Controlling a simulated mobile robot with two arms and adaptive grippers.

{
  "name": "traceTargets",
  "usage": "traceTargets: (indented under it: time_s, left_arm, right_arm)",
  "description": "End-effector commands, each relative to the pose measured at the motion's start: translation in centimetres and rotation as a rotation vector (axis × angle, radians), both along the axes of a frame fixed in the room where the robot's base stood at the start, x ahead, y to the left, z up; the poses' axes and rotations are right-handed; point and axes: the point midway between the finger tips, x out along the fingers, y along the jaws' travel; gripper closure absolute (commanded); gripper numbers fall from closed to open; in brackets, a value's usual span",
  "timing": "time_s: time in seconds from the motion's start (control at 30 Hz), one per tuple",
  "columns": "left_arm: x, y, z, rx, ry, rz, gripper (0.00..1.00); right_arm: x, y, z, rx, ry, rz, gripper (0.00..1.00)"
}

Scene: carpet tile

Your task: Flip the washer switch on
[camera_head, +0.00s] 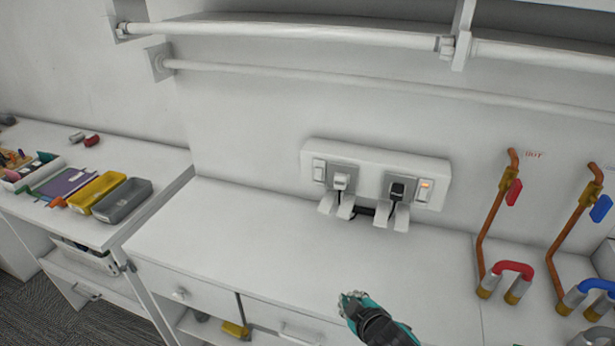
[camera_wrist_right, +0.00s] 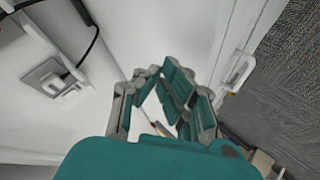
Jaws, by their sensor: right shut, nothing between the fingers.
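A white switch-and-socket panel (camera_head: 376,158) is on the wall above the counter. I cannot read which switch is the washer's. My right gripper (camera_head: 352,302) is shut and empty over the counter front, below and apart from the panel. It also fills the middle of the right wrist view (camera_wrist_right: 160,75). My left gripper is not in view.
The white counter (camera_head: 250,235) is largely clear. Copper pipes with a red valve handle (camera_head: 514,192) and a blue one (camera_head: 601,209) stand at the right. Yellow (camera_head: 97,189) and grey (camera_head: 122,200) trays lie on the left desk. A rail (camera_head: 290,33) runs above.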

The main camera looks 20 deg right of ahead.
Motion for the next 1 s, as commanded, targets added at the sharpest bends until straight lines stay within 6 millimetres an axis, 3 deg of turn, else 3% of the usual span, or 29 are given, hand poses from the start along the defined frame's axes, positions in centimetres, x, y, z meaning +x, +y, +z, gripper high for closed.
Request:
traceTargets:
  time_s: [0.03,0.2,0.4,0.6,1.0]
  left_arm:
    - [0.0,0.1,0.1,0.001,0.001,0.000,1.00]
    - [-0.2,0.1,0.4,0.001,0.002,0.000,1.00]
    - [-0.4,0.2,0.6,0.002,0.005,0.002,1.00]
    - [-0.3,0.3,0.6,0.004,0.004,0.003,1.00]
    - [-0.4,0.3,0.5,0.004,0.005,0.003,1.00]
  right_arm:
    - [2.1,-0.2,1.3,-0.057,-0.067,0.047,1.00]
    - [8.5,-0.1,6.5,-0.282,-0.308,0.236,1.00]
    - [13.3,0.0,11.7,-0.530,-0.524,0.419,1.00]
    - [14.7,0.0,13.5,-0.625,-0.598,0.488,1.00]
    - [14.6,0.2,13.4,-0.626,-0.600,0.489,1.00]
